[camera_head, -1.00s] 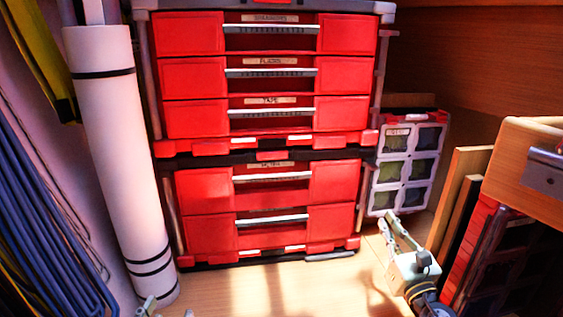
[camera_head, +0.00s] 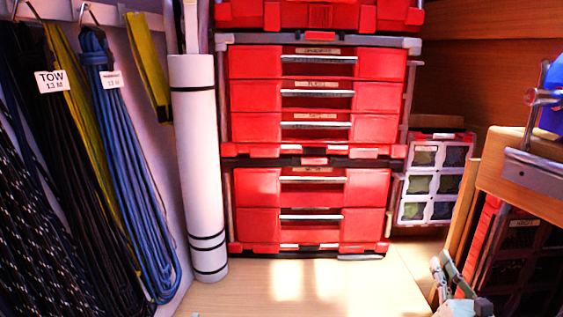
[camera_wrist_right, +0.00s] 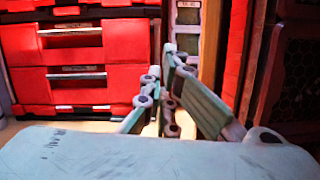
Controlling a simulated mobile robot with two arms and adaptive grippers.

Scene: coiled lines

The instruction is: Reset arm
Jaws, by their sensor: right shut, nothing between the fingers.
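My right gripper (camera_head: 442,270) is at the bottom right of the head view, low over the wooden surface and beside the wooden panels. It is shut and empty. In the right wrist view its fingers (camera_wrist_right: 163,75) point toward the red drawer stack, with their tips close together. My left gripper is not in view.
A red drawer stack (camera_head: 254,128) stands at the back, with a clear-fronted organizer case (camera_head: 420,186) to its right. A white roll (camera_head: 197,140) stands left of it. Coiled blue line (camera_head: 125,150) hangs at far left. The wooden surface (camera_head: 300,290) in front is clear.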

